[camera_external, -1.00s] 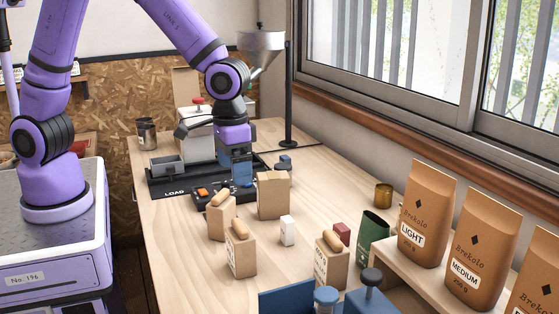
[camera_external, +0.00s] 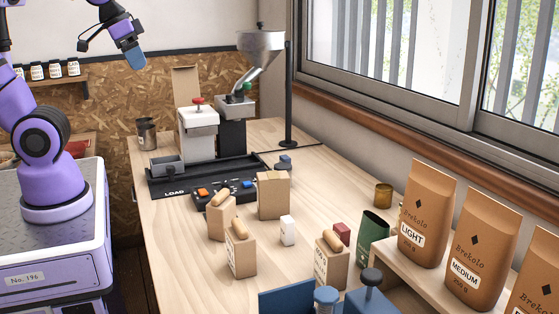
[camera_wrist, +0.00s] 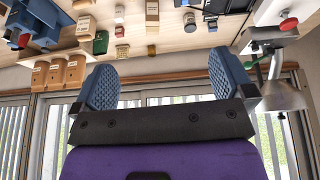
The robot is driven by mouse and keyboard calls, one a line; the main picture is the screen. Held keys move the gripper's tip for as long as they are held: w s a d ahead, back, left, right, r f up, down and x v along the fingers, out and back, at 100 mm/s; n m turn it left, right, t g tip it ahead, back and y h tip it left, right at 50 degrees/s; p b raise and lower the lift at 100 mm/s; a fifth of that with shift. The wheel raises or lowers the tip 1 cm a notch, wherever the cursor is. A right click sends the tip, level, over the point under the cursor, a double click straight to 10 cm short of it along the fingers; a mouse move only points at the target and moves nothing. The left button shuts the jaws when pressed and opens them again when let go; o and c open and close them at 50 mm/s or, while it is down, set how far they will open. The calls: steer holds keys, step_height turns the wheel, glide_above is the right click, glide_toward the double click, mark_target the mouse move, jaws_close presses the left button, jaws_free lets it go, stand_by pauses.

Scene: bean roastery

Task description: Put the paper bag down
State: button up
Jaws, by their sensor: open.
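The brown paper bag (camera_external: 273,197) stands upright on the wooden table, just right of the black and blue control box. Nothing touches it from above. My gripper (camera_external: 133,62) is raised high at the upper left, well away from the bag. In the wrist view my gripper (camera_wrist: 166,85) has its two blue fingers wide apart with nothing between them. Tabletop things show upside down beyond the fingers; I cannot tell for certain which of them is the bag.
A grinder with a metal hopper (camera_external: 262,42) and a black LOAD tray (camera_external: 182,184) stand behind. Labelled coffee bags (camera_external: 426,213) line the right shelf.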

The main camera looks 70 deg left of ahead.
steer(key=shift+t, duration=0.4)
steer(key=s, duration=0.1)
steer(key=s+a, duration=0.1)
steer(key=s, duration=0.1)
steer(key=s+a, duration=0.1)
steer(key=s, duration=0.1)
steer(key=shift+s+a+r, duration=0.1)
steer(key=shift+a+r, duration=0.1)
steer(key=shift+a, duration=0.05)
stand_by(0.6)
